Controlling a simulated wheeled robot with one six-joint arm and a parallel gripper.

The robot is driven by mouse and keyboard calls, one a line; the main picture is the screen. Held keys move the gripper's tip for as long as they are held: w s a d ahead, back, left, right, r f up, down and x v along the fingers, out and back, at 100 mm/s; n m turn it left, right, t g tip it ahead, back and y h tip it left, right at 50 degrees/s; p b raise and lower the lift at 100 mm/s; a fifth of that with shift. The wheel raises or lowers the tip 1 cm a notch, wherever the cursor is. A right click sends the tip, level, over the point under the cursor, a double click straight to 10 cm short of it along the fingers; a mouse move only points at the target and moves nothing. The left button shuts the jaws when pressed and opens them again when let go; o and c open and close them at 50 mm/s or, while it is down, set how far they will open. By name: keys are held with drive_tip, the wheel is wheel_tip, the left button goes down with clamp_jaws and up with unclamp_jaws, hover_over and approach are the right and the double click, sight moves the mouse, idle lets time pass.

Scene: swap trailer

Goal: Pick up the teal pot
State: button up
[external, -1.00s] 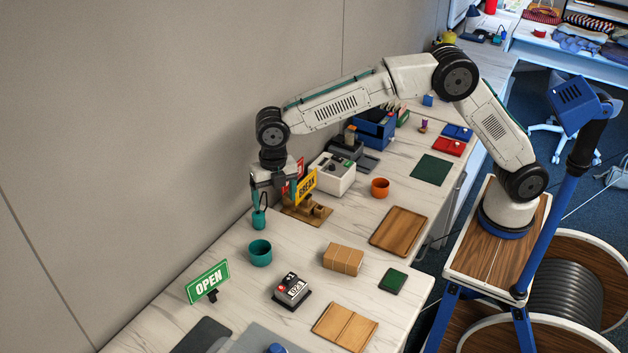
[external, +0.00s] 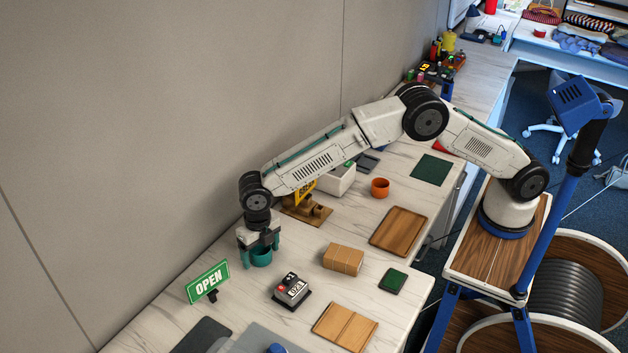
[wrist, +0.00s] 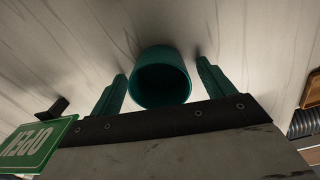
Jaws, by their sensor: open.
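The teal pot (external: 262,260) stands upright on the marble-look counter, near the wall. My gripper (external: 260,254) is right over it, pointing down, with its teal fingers open around the pot. In the wrist view the pot (wrist: 162,80) sits between the two fingers of my gripper (wrist: 160,92), with a visible gap on each side. The pot looks empty inside. My gripper's body hides part of the pot's back and rim in the external view.
A green OPEN sign (external: 208,281) stands close by on the left. A stamp-like counter block (external: 291,290) and a cardboard box (external: 343,259) lie to the right. A wooden stand with a yellow sign (external: 304,210) is behind. An orange pot (external: 380,187) stands farther off.

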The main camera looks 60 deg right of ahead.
drive_tip(key=c, duration=1.1)
drive_tip(key=shift+o, duration=0.2)
